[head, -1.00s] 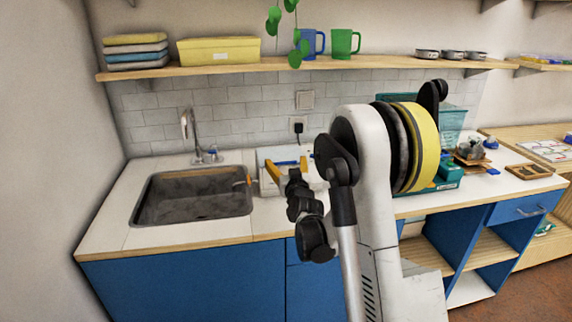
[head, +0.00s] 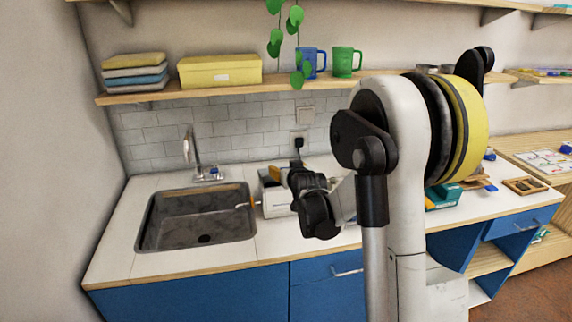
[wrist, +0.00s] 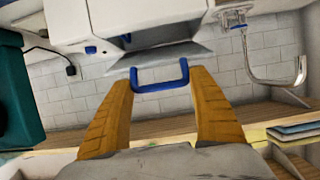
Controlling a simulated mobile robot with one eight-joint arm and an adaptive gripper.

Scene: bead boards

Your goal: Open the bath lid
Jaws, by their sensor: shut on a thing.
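The bath is a white box (head: 277,205) on the counter just right of the sink, partly hidden behind my gripper and arm. In the wrist view its white body (wrist: 70,20) fills the top. The lid is a grey plate (wrist: 150,58) with a blue handle (wrist: 160,87). It looks tilted away from the body, with a dark gap beside it; how far is hard to tell. My gripper (wrist: 161,78) has its orange fingers on either side of the handle and is shut on it. In the head view my gripper (head: 275,174) is at the bath, its fingertips mostly hidden.
The sink (head: 197,216) with its tap (head: 190,150) is left of the bath. A shelf (head: 170,94) above carries folded cloths, a yellow box (head: 220,71) and mugs (head: 345,62). A plug and cord (head: 298,143) are on the wall behind. A teal container (wrist: 18,95) stands near the bath.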

